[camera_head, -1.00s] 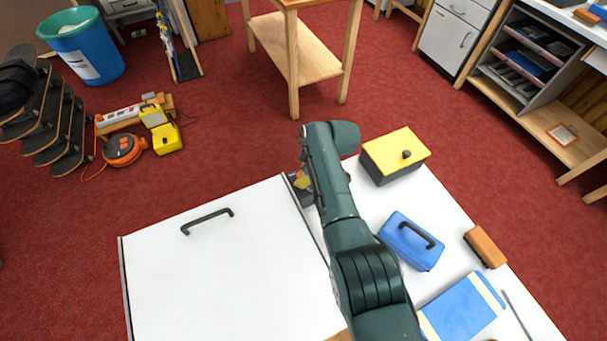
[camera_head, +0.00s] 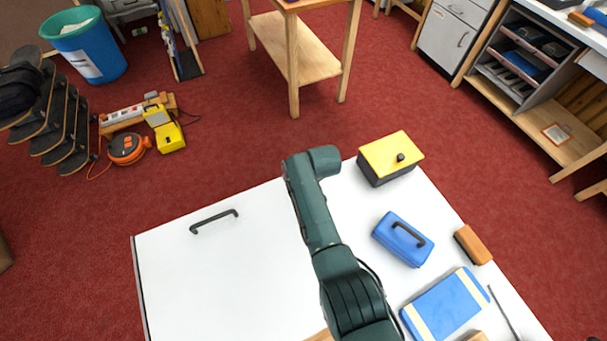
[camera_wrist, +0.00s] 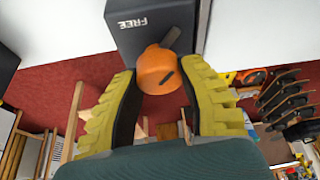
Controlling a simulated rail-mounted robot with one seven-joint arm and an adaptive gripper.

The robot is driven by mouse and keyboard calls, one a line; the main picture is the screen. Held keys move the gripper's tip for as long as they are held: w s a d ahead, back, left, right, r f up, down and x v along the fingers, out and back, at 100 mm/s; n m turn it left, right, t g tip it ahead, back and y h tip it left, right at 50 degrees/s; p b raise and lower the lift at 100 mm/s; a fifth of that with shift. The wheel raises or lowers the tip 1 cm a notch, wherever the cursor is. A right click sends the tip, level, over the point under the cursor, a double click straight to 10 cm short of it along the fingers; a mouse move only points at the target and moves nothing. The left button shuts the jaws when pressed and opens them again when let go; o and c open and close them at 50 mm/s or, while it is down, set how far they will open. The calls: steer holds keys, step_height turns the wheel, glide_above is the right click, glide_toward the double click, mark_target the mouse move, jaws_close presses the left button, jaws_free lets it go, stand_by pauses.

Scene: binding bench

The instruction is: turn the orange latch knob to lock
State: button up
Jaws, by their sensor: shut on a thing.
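The orange latch knob (camera_wrist: 158,70) shows in the wrist view, on a dark box (camera_wrist: 145,25) with the word FREE printed on it, upside down in the picture. In the head view my arm hides the gripper, the knob and the box.
The white bench top has a black handle (camera_head: 214,221) at left. To the right are a yellow-lidded box (camera_head: 390,158), a blue case (camera_head: 402,239), an orange-brown block (camera_head: 473,245) and a blue book (camera_head: 444,304). Red floor lies beyond.

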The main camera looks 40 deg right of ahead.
steer(key=m, duration=0.2)
steer(key=m+h, duration=0.1)
steer(key=m+g, duration=0.1)
steer(key=m, duration=0.1)
steer(key=shift+s+a+f+m+h+b, duration=0.1)
steer(key=shift+f+m+h+b, duration=0.2)
steer(key=shift+f+h+b, duration=0.1)
steer(key=m+g+h+b, duration=0.1)
steer(key=m+b, duration=0.1)
steer(key=m, duration=0.1)
steer(key=shift+m, duration=0.3)
steer(key=shift+m+b, duration=0.4)
steer(key=shift+m, duration=0.2)
steer(key=shift+r+g, duration=0.1)
steer(key=shift+g, duration=0.2)
steer(key=o, duration=1.2)
steer(key=shift+r, duration=0.2)
